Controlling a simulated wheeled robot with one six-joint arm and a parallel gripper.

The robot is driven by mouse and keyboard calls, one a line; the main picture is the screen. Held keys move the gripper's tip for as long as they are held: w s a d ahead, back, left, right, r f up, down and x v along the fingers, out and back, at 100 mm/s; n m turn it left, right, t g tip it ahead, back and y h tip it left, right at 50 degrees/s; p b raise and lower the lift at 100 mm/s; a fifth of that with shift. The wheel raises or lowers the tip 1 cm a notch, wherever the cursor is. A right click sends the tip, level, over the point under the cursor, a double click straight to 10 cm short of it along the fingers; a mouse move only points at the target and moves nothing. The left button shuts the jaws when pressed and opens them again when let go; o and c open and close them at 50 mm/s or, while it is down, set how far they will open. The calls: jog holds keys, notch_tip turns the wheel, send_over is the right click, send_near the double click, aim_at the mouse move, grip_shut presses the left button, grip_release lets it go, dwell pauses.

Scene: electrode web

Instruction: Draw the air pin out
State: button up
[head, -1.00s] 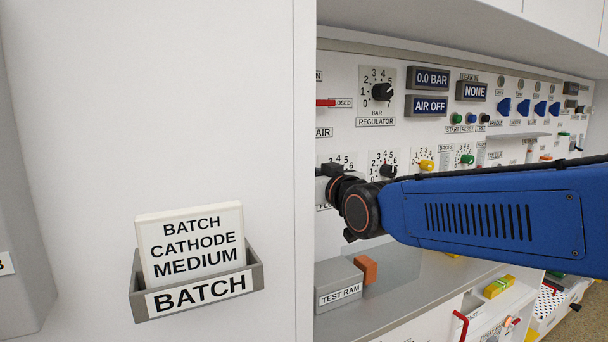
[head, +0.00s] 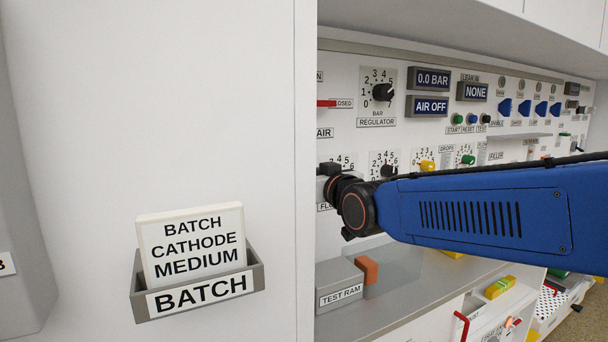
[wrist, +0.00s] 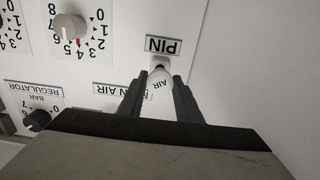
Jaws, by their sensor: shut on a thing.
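The air pin (wrist: 160,76) is a pale piece marked AIR, in the wrist view just off the PIN label (wrist: 163,45) on the white panel. My gripper (wrist: 161,84) has its two dark fingers on either side of the pin and is shut on it. The pin's end meets the panel or lies very close to it; I cannot tell how deep it sits. In the head view my gripper and the pin are hidden behind the white wall edge; only my arm and wrist show.
A regulator knob (head: 383,92) and displays reading 0.0 BAR (head: 433,79) and AIR OFF (head: 430,106) are on the panel. A red lever (head: 327,103) sits by a CLOSED label. A batch card holder (head: 198,296) is on the near wall.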

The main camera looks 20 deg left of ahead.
jog(key=shift+x, duration=1.65)
jog(key=o, duration=1.3)
jog(key=shift+c, duration=0.2)
jog(key=v, duration=1.7)
jog(key=shift+s+d, duration=0.15)
jog(key=shift+s, duration=0.05)
jog(key=shift+f, duration=0.1)
